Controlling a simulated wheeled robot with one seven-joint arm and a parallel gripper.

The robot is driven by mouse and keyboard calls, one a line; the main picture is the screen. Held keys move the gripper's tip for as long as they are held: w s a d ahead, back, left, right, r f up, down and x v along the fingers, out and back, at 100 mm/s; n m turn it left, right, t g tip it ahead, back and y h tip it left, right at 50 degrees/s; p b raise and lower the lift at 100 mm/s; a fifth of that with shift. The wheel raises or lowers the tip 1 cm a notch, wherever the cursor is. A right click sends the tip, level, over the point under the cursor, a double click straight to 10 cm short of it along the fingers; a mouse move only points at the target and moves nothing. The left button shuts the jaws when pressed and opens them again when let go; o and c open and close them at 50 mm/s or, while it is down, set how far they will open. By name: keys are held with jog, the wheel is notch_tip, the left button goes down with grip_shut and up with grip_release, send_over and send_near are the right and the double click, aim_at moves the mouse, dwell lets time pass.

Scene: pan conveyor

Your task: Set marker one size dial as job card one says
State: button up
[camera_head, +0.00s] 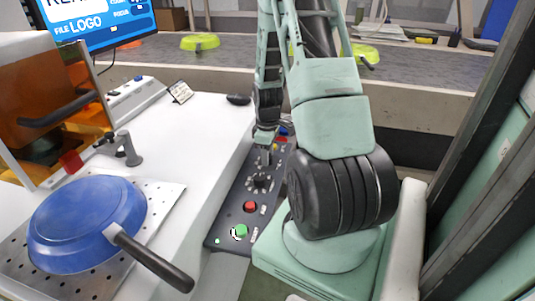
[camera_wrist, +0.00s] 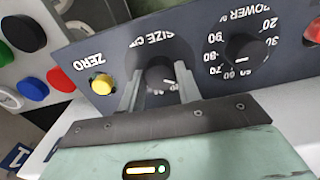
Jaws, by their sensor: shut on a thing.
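The size dial (camera_wrist: 160,74) is a dark knob on the dark control panel (camera_wrist: 112,52), under a partly hidden "SIZE" label. My gripper (camera_wrist: 160,88) has one finger on each side of this knob and is shut on it. The dial's pointer and most of its scale are hidden by the fingers, so its setting cannot be read. In the head view my gripper (camera_head: 264,150) reaches down onto the panel (camera_head: 225,222) and covers the size dial. A small card (camera_head: 181,92) stands on the white worktop; its text is too small to read.
A yellow ZERO button (camera_wrist: 102,84) and the power dial (camera_wrist: 241,47) flank the size dial. Red (camera_head: 250,206) and green (camera_head: 239,231) buttons are farther down the panel. A blue pan (camera_head: 85,225) lies on a perforated plate at left. The conveyor (camera_head: 235,57) runs behind.

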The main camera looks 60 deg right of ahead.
jog(key=m+p, duration=0.1)
jog(key=m, duration=0.2)
jog(key=shift+r+m+p, duration=0.1)
jog(key=shift+m+p, duration=0.25)
jog(key=shift+m, duration=0.05)
jog(key=m+p, duration=0.1)
jog(key=m, duration=0.2)
jog(key=shift+m, duration=0.3)
jog(key=m+p, duration=0.1)
jog(key=m, duration=0.3)
jog(key=shift+m+p, duration=0.5)
jog(key=shift+m, duration=1.3)
jog(key=o, duration=1)
jog(key=shift+c, duration=0.2)
notch_tip(320, 180, up, 17)
jog(key=p, duration=0.2)
jog(key=shift+r, duration=0.15)
